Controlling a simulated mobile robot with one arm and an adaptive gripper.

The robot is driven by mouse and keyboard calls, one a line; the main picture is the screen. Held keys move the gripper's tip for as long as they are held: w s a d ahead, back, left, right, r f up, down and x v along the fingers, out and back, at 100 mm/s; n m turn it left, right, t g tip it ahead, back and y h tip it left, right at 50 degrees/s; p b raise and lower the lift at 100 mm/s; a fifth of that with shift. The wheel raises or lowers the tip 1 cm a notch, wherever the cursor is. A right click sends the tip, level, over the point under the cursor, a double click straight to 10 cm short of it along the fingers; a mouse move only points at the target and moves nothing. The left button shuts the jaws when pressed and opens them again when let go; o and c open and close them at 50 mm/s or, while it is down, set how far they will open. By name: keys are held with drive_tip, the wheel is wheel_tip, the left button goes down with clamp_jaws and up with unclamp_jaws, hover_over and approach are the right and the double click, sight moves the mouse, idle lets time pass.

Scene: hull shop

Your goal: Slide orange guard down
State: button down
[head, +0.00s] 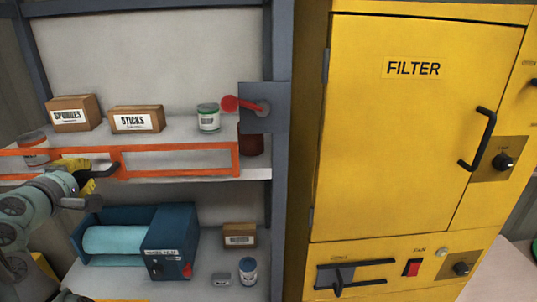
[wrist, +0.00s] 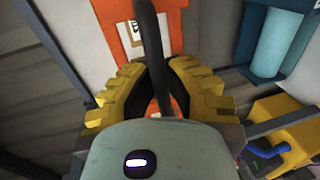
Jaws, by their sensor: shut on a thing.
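The orange guard (head: 178,151) is a long frame with clear panels. It runs across the front of the upper shelf, a little above the shelf's front edge, and leaves the picture at the left. My gripper (head: 103,170) reaches in from the left and is shut on the guard near its middle upright.
Boxes marked SPONGES (head: 70,114) and STICKS (head: 136,120) and a green-lidded can (head: 208,118) stand on the shelf behind the guard. A red-knobbed lever (head: 229,103) sits on the post. Below is a blue roll dispenser (head: 172,245). A yellow FILTER cabinet (head: 400,130) is right.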

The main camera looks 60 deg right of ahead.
wheel_tip(320, 180, down, 10)
drive_tip(key=b, duration=0.7)
drive_tip(key=shift+r+b, duration=0.25)
drive_tip(key=shift+b, duration=0.15)
drive_tip(key=shift+a, duration=0.1)
drive_tip(key=c, duration=1)
unclamp_jaws()
drive_tip(key=shift+r, duration=0.1)
drive_tip(key=v, duration=0.7)
drive_tip(key=shift+a, duration=0.2)
